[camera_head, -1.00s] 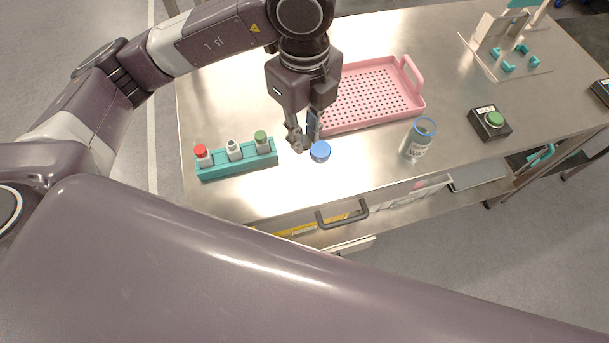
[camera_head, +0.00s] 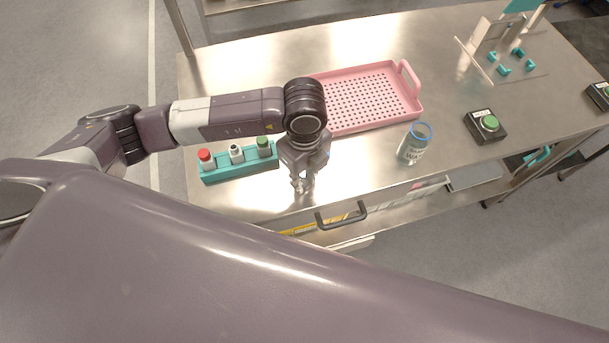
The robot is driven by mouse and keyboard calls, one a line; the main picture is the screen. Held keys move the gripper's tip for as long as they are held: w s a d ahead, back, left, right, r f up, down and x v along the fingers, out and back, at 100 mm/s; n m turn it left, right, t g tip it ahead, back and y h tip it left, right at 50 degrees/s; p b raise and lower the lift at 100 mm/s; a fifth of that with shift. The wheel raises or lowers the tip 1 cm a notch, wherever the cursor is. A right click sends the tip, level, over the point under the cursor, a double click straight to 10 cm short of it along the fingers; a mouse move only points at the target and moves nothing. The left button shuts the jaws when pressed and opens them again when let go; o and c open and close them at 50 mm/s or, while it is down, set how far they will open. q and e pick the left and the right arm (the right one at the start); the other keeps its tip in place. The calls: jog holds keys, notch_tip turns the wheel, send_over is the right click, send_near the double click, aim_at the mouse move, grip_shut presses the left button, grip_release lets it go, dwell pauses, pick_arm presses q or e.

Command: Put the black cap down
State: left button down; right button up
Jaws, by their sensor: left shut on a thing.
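My left gripper (camera_head: 302,188) points down near the front edge of the steel table (camera_head: 220,75), just right of the teal rack. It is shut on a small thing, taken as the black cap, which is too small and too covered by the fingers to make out. The teal rack (camera_head: 240,172) holds a vial with a red cap (camera_head: 205,154), a white vial (camera_head: 237,152) with no coloured cap visible, and a vial with a green cap (camera_head: 263,142). My right gripper is not in view.
A pink perforated tray (camera_head: 416,113) lies behind the gripper. A blue-rimmed clear beaker (camera_head: 412,150) and a black box with a green button (camera_head: 487,125) stand to the right. A drawer handle (camera_head: 341,216) sticks out below the front edge. The table between gripper and beaker is clear.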

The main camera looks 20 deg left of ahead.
aim_at(305, 182)
pick_arm(q)
jog(key=shift+f, duration=0.15)
jog(key=shift+f, duration=0.15)
jog(key=c, duration=2)
grip_release()
jog(key=shift+o, duration=1)
jog(key=shift+r, duration=0.35)
jog(key=shift+w+d+r, duration=0.1)
jog(key=shift+r, duration=0.1)
notch_tip(305, 182, up, 12)
jog(key=b, duration=0.3)
jog(key=shift+f, duration=0.25)
